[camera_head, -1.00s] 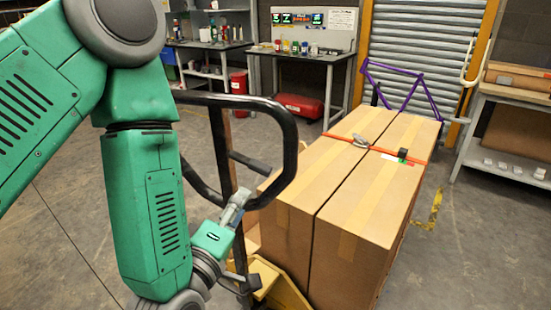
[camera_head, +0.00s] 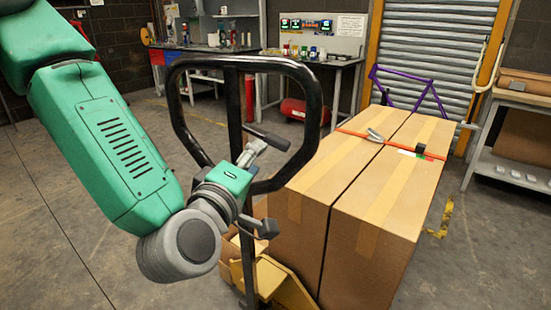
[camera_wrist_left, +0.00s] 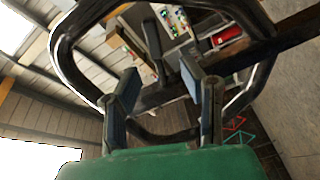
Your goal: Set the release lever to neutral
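The release lever (camera_head: 265,137) is a short dark bar inside the black loop handle (camera_head: 318,110) of a yellow pallet truck (camera_head: 283,283). My left gripper (camera_head: 259,147) is just below the lever, at the lower part of the loop. In the left wrist view its two fingers (camera_wrist_left: 160,82) stand apart with nothing clamped between them. The lever (camera_wrist_left: 151,45) appears there as a dark bar just beyond the fingertips. I cannot tell whether a fingertip touches it. The loop handle (camera_wrist_left: 262,60) surrounds the fingers in that view. My right gripper is in neither view.
Two tall cardboard boxes (camera_head: 365,190) under an orange strap (camera_head: 360,135) stand right of the handle. A workbench (camera_head: 315,62) and a red cylinder (camera_head: 300,109) are behind. A shelf (camera_head: 515,150) is at the right. Open floor (camera_head: 60,220) lies to the left.

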